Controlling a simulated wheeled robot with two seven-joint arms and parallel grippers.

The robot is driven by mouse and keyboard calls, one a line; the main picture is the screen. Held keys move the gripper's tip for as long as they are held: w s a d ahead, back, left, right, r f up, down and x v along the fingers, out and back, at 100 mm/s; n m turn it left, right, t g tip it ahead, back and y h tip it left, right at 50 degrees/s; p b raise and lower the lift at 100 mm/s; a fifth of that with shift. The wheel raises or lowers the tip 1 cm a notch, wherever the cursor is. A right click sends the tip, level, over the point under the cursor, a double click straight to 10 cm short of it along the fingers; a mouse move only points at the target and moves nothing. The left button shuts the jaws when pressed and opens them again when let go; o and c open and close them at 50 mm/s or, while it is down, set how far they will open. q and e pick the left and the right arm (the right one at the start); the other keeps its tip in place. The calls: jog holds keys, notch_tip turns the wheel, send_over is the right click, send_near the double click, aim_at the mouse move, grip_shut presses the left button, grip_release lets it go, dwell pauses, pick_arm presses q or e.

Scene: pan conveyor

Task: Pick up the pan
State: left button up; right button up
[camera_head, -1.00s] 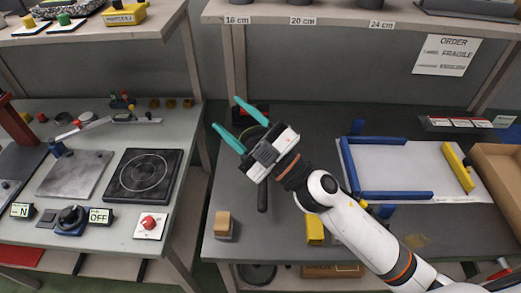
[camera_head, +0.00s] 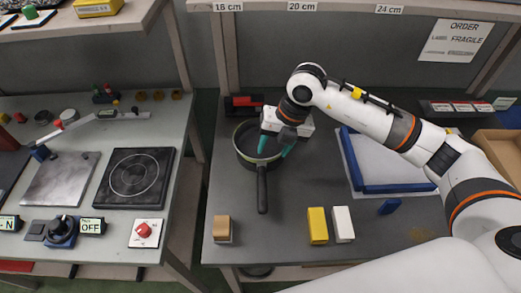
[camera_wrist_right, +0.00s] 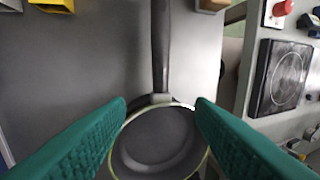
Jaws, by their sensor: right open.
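The pan (camera_head: 246,157) is dark with a pale green rim and sits at the back left of the right-hand table. Its black handle (camera_head: 262,190) points toward the front edge. My right gripper (camera_head: 274,150) is over the right part of the pan, teal fingers pointing down. In the right wrist view the open fingers (camera_wrist_right: 160,112) are apart on either side of the handle's root, and the pan (camera_wrist_right: 158,140) shows between and below them with its handle (camera_wrist_right: 160,45) running upward. No contact is visible. My left gripper is not in view.
A wooden block (camera_head: 222,229), a yellow block (camera_head: 317,226) and a white block (camera_head: 343,224) stand near the front edge. A blue-framed white board (camera_head: 385,187) lies to the right. A hotplate (camera_head: 135,177) is on the left table, across a gap.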

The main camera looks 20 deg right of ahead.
aim_at(262, 169)
jog(key=p+x, duration=0.2)
jog(key=x, duration=0.6)
jog(key=shift+s+a+f, duration=0.15)
jog(key=shift+s+a, duration=0.05)
jog(key=shift+w+a+f, duration=0.1)
jog(key=shift+f, duration=0.35)
jog(key=shift+c, duration=0.2)
jog(key=shift+r, duration=0.1)
grip_shut()
